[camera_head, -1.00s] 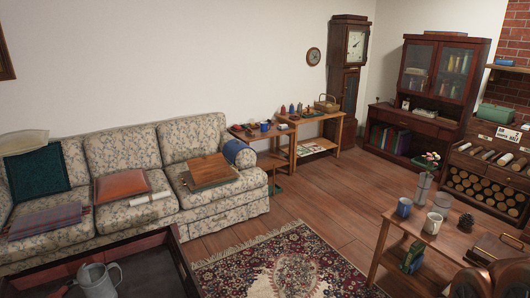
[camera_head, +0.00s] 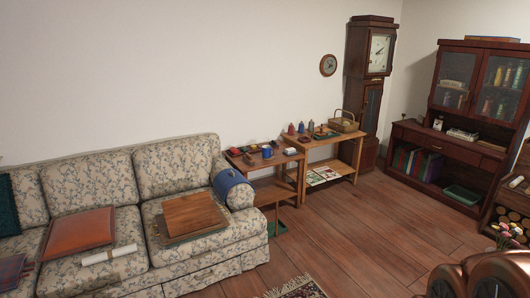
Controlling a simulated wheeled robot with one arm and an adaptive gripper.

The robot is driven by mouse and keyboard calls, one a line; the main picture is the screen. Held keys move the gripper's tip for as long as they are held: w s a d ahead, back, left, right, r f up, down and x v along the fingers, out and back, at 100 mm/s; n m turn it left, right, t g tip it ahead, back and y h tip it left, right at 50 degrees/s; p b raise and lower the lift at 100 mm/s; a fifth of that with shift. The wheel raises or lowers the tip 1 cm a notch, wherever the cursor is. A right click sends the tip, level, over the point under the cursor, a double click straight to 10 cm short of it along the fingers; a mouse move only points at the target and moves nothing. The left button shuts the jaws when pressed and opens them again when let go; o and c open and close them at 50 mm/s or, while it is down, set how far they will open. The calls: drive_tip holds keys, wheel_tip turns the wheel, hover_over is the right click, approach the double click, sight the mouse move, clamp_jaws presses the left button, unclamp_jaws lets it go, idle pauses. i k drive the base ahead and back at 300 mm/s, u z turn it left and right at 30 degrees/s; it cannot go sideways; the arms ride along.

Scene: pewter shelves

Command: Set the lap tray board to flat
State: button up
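The lap tray (camera_head: 226,229) lies on the right seat of the floral sofa, and its brown wooden board (camera_head: 193,213) sits on top of a thin, darker base. The board's far edge looks somewhat raised from the base, but I cannot tell its exact angle from here. Nothing lies on the board. My gripper is not in view; only rounded brown parts, which seem to be my own arm, show at the bottom right, well away from the tray.
The wooden floor (camera_head: 340,240) ahead is open, with a patterned rug (camera_head: 297,289) at the bottom.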

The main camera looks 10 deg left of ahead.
sight(186, 214)
drive_tip(key=u, duration=0.35)
drive_tip(key=i, duration=1.95)
drive_tip(key=u, duration=1.4)
drive_tip(key=i, duration=1.7)
drive_tip(key=u, duration=0.75)
